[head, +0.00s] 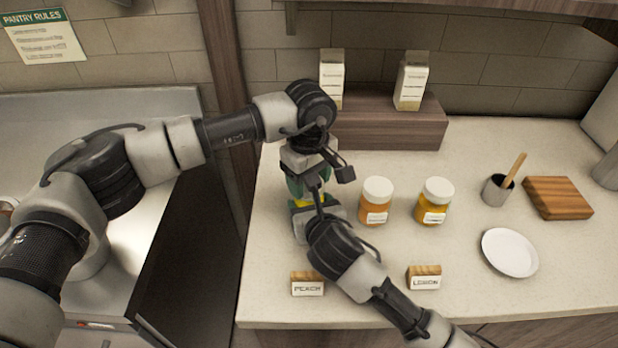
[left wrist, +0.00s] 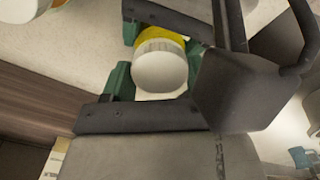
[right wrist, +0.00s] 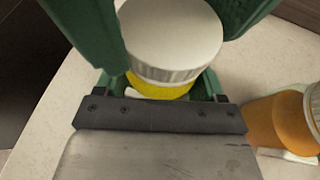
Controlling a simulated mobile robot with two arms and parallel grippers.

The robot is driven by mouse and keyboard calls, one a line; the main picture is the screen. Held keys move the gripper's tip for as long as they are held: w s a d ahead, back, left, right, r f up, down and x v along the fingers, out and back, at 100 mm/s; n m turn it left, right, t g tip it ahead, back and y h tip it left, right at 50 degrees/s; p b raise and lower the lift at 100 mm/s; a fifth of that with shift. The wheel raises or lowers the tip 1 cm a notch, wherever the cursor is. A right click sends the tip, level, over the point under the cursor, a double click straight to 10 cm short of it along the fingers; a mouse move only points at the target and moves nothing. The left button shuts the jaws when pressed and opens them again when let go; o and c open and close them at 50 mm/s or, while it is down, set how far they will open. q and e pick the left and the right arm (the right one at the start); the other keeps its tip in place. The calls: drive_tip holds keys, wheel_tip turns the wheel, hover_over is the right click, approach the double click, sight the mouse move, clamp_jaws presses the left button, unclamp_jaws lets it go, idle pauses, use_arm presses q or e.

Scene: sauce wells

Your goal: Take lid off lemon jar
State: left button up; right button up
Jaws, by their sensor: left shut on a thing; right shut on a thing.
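A jar with bright yellow contents (head: 310,199) stands on the left part of the counter between my two grippers. Its white lid (left wrist: 160,72) shows in the left wrist view and from above in the right wrist view (right wrist: 172,30); the lid is on the jar, and I cannot see a gap. My left gripper (head: 309,184) comes from above and behind and is shut on the lid. My right gripper (head: 313,207) comes from the front and is shut on the jar body. The grippers hide most of the jar in the head view, and its label is not readable.
Two more white-lidded jars, one orange (head: 375,208) and one amber (head: 434,208), stand to the right. PEACH (head: 307,289) and LEMON (head: 425,283) signs are at the front. A white plate (head: 510,253), spoon cup (head: 496,191) and wooden board (head: 557,197) stand farther right. A wooden riser (head: 390,130) is behind.

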use_arm(q)
drive_tip(key=o, duration=1)
wheel_tip(320, 180, up, 4)
drive_tip(key=shift+r, duration=0.25)
drive_tip(key=shift+c, duration=0.2)
wheel_tip(320, 180, up, 3)
drive_tip(key=shift+r+n, duration=0.1)
drive_tip(key=shift+n, duration=0.3)
drive_tip(key=shift+f, duration=3.9)
drive_tip(key=shift+c, duration=0.2)
